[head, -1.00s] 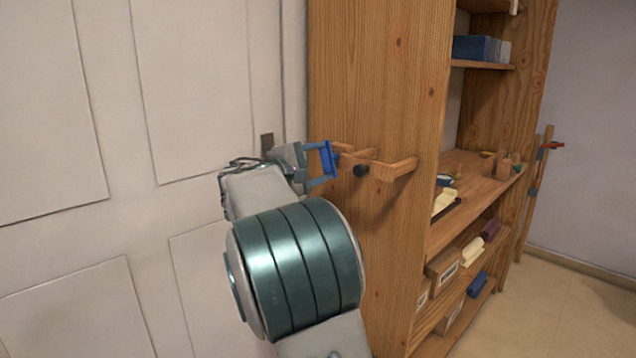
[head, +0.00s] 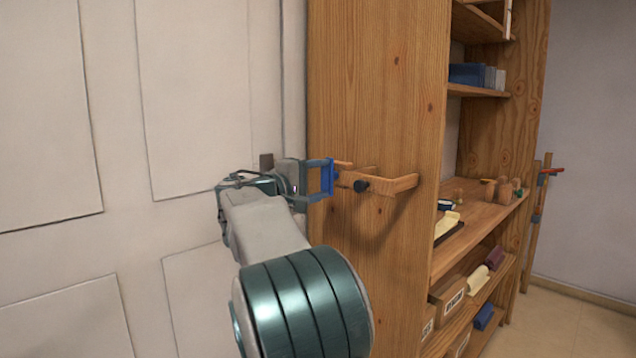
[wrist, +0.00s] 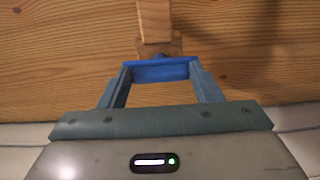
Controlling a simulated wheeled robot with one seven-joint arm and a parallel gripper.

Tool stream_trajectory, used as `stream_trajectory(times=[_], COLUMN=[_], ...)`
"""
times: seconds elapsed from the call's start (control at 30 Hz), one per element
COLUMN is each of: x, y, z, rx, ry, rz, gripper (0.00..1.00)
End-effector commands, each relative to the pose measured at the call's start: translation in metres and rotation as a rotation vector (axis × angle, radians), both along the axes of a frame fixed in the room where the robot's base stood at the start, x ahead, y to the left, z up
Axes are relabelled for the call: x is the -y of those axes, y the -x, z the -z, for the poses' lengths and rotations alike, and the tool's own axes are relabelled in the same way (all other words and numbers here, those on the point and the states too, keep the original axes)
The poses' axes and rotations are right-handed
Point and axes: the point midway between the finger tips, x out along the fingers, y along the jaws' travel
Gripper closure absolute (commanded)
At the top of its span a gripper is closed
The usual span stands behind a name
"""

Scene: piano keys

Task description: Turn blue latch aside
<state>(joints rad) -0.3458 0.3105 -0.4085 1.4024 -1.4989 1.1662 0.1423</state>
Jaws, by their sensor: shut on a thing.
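The blue latch (head: 328,176) is a short bright blue bar in front of the wooden cabinet's side panel. It also shows as a blue bar across the fingertips in the wrist view (wrist: 161,71). My gripper (head: 323,179) is shut on it, with one blue-grey finger at each end of the bar. In the wrist view my gripper (wrist: 160,75) points at the wooden panel, and a wooden piece (wrist: 154,22) lies just beyond the latch. How the latch is fixed is hidden.
A white panelled door (head: 190,100) stands to the left. Shelves with boxes and small objects are at the right.

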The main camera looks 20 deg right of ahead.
Motion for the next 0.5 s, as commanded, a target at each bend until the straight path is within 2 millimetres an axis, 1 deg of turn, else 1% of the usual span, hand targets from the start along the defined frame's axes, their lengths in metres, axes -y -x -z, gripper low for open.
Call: stream_trajectory(times=[0.1,0.13,0.17,0.2,0.5], x=[0.0004,0.0003,0.0003,0.0003,-0.0012], y=[0.0003,0.0003,0.0003,0.0003,0.0002], z=[0.0004,0.0004,0.0004,0.0004,0.0002], rx=[0.002,0.002,0.002,0.002,0.001], ry=[-0.002,-0.002,-0.002,-0.002,-0.001], rz=[0.001,0.001,0.001,0.001,-0.001], gripper=[0.65,0.39,0.31,0.2,0.2])
